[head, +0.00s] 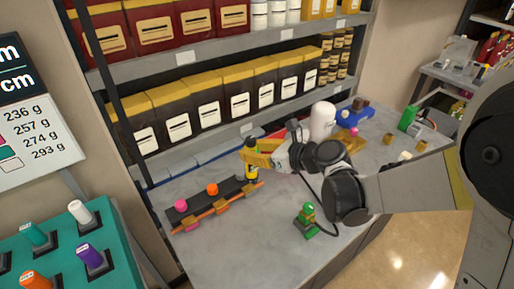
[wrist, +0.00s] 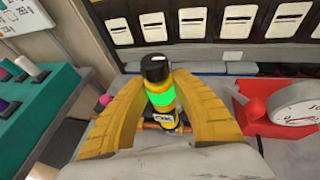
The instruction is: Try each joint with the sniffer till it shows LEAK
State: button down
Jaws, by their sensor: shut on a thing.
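The sniffer (head: 251,165) is a yellow and black upright cylinder. In the wrist view the sniffer (wrist: 161,92) has a black cap, a bright green band and a small label or display that seems to read OK. My gripper (wrist: 160,84) has its yellow fingers shut around it. In the head view my gripper (head: 254,157) holds it over the right end of a dark rail (head: 228,197) with an orange front edge. A pink joint (head: 181,205) and an orange joint (head: 212,189) stand on the rail to its left. Whatever lies directly under the sniffer is hidden.
A red part with a round dial gauge (wrist: 299,113) stands right of my gripper. A green and black item (head: 306,220) is at the bench front. A white cylinder (head: 322,120) stands behind my arm. A teal rack (head: 65,262) is at left.

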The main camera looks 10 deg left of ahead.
jog(key=shift+f+b, duration=1.9)
jog(key=shift+f, duration=1.05)
notch_tip(320, 180, up, 7)
jog(key=p, duration=0.4)
jog(key=shift+r, duration=0.2)
jog(key=shift+f, duration=0.15)
